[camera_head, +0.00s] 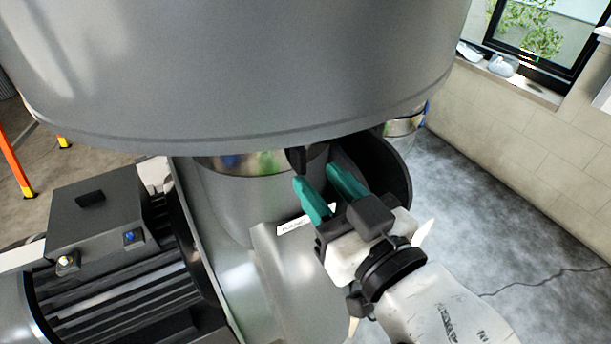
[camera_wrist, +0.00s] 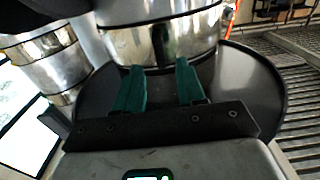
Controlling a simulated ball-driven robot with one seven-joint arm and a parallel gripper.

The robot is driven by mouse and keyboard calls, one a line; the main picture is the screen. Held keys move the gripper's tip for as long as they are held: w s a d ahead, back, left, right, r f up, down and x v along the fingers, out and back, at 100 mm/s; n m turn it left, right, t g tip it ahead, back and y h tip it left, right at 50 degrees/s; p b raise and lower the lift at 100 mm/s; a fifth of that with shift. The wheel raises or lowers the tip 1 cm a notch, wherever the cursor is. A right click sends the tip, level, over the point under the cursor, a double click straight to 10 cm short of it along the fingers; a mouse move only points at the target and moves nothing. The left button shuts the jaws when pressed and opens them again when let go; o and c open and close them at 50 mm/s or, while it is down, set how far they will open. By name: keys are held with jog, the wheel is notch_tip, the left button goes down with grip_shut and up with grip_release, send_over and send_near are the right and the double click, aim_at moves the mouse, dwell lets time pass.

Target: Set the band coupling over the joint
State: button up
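A shiny metal band (camera_head: 262,160) sits around the neck between the large grey drum above and the grey blower housing (camera_head: 222,205) below. The drum hides its upper edge in the head view. In the wrist view the band (camera_wrist: 165,38) fills the top middle as a reflective ring. My gripper (camera_head: 322,190) has two teal fingers, apart, just below and right of the band, pointing at it. In the wrist view my gripper (camera_wrist: 160,75) shows its fingertips close to the band's lower edge; I cannot tell whether they touch. Nothing shows gripped between the fingers.
The large grey drum (camera_head: 240,65) hangs overhead. A dark motor (camera_head: 110,250) stands left. A black round flange (camera_wrist: 245,95) lies behind my fingers. Another shiny cylinder (camera_wrist: 40,60) stands left in the wrist view. Open floor (camera_head: 480,225) lies to the right.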

aim_at(303, 162)
jog(key=shift+p+x, duration=0.45)
jog(key=shift+x, duration=2.15)
jog(key=shift+c, duration=0.4)
grip_shut()
jog(key=shift+s, duration=0.1)
